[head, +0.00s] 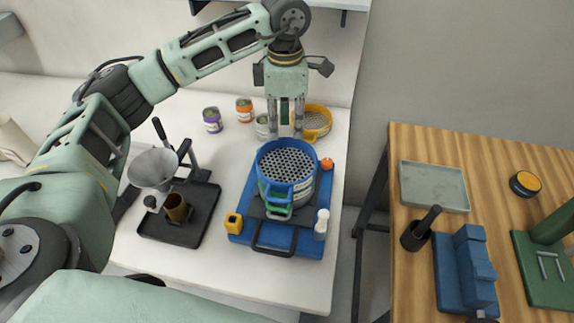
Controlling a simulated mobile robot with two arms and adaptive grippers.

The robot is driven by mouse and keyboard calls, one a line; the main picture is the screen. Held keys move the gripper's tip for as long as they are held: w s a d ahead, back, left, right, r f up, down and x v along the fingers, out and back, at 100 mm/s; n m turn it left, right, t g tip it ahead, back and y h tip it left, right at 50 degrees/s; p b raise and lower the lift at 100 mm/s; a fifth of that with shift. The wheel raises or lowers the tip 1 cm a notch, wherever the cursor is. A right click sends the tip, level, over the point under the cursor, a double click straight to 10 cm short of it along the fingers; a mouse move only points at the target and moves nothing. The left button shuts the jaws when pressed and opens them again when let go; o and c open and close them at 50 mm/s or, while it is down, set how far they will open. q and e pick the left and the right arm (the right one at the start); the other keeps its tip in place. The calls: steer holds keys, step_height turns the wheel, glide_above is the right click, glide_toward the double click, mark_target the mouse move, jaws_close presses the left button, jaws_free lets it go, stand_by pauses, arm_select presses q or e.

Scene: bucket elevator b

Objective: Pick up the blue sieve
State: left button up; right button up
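The blue sieve (286,166) is a round pan with a perforated mesh floor and a blue handle at its front. It sits at the top of a stack on a blue base (312,242). My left gripper (286,132) comes from above and points down at the sieve's far rim. Its two fingers look parted, with a gap between them and nothing seen held. Whether the tips touch the rim I cannot tell. My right gripper is out of view.
A yellow sieve (317,121) and several small jars, one purple-lidded (212,120), stand behind. A black stand with a metal funnel (153,169) is left. A white bottle (321,224) and yellow block (233,223) flank the stack's front. A wooden table (510,160) stands right, across a gap.

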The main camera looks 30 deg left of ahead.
arm_select(q)
steer(key=f+p, duration=0.1)
steer(key=f, duration=0.1)
steer(key=f+p, duration=0.1)
steer(key=f, duration=0.1)
steer(key=shift+w+a+f+p, duration=0.1)
steer(key=shift+a+p, duration=0.1)
steer(key=shift+p, duration=0.1)
steer(key=shift+f, duration=0.4)
steer(key=shift+c, duration=0.3)
steer(key=c, duration=0.5)
jaws_close()
